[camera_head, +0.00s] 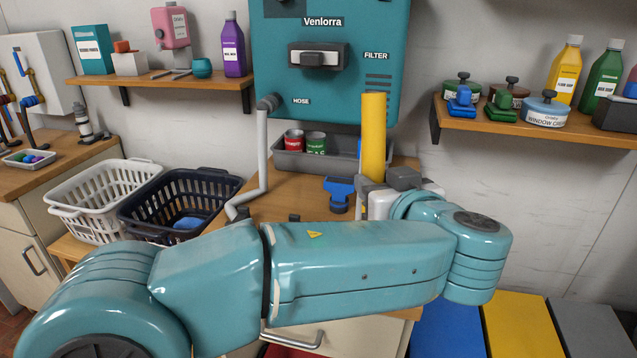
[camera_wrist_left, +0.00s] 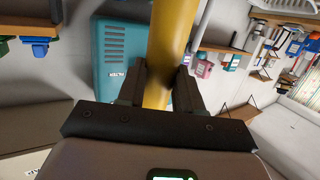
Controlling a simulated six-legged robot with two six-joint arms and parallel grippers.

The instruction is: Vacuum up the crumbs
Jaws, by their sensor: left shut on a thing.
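My left gripper (camera_head: 378,184) is shut on an upright yellow tube (camera_head: 373,138), in front of the wall unit. In the left wrist view the two fingers (camera_wrist_left: 160,82) close on either side of the yellow tube (camera_wrist_left: 172,32). The teal wall unit (camera_head: 262,50) is marked Venlorra, FILTER and HOSE. A grey hose (camera_head: 263,150) comes down from its HOSE side to the wooden worktop. A blue nozzle-like piece (camera_head: 339,190) stands on the worktop just left of my gripper. No crumbs are visible; my left arm covers much of the front. My right gripper is not in view.
A grey tray (camera_head: 290,161) with a red can (camera_head: 294,140) and a green can (camera_head: 316,143) lies behind the tube. White (camera_head: 92,208) and dark blue (camera_head: 150,222) baskets stand left. Shelves with bottles (camera_head: 155,83) (camera_head: 540,121) flank the unit.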

